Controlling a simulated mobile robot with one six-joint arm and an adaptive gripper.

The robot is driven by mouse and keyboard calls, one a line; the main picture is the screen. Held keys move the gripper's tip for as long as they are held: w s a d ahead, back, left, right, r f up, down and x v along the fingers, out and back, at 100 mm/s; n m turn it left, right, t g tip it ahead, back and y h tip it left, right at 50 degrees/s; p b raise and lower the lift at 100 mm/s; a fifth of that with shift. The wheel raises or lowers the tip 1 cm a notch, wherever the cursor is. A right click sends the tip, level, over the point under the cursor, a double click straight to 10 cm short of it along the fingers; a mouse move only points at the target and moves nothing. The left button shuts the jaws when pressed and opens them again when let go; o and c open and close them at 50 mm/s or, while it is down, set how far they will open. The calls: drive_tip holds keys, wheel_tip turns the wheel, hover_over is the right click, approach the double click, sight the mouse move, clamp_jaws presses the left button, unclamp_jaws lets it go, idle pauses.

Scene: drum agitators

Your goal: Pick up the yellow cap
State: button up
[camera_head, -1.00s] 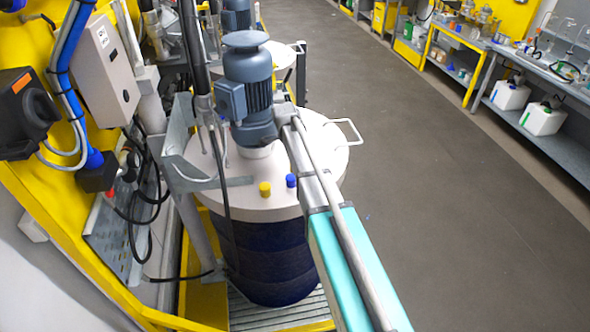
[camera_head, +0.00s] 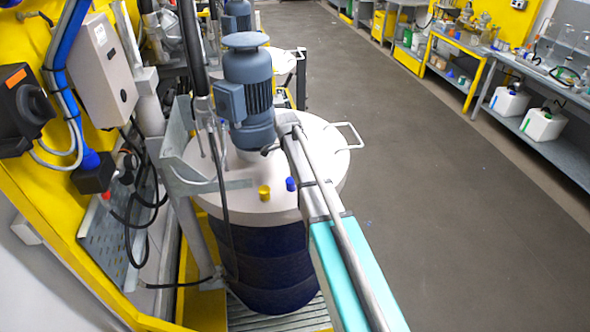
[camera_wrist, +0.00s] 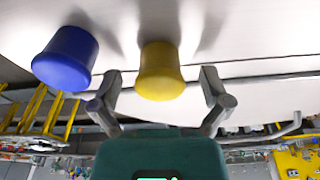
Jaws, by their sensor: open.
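The yellow cap (camera_head: 264,192) stands on the light round lid (camera_head: 325,165) of a dark drum, near the lid's front edge. A blue cap (camera_head: 291,184) stands just right of it. In the wrist view the yellow cap (camera_wrist: 161,72) appears between the two spread fingers of my gripper (camera_wrist: 160,84), with a visible gap on each side. The gripper is open and holds nothing. The blue cap (camera_wrist: 66,58) is to the left, outside the left finger. In the head view I cannot make out the fingers.
A blue-grey motor (camera_head: 248,90) rises from the lid behind the caps. A metal bracket (camera_head: 205,185) and a black cable are to the left. A white handle (camera_head: 350,134) sticks out at the lid's right. The grey floor (camera_head: 430,190) to the right is clear.

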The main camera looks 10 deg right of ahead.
drive_tip(key=c, duration=0.9)
drive_tip(key=shift+r, duration=0.1)
wheel_tip(320, 180, up, 3)
drive_tip(key=p, duration=0.3)
drive_tip(key=s+r+p, duration=0.3)
drive_tip(key=s, duration=0.1)
drive_tip(key=s+r+p, duration=0.3)
drive_tip(key=s, duration=0.2)
drive_tip(key=s+r+p, duration=0.3)
drive_tip(key=s+p, duration=0.1)
drive_tip(key=s, duration=0.1)
drive_tip(key=shift+r, duration=0.4)
drive_tip(key=shift+f, duration=0.1)
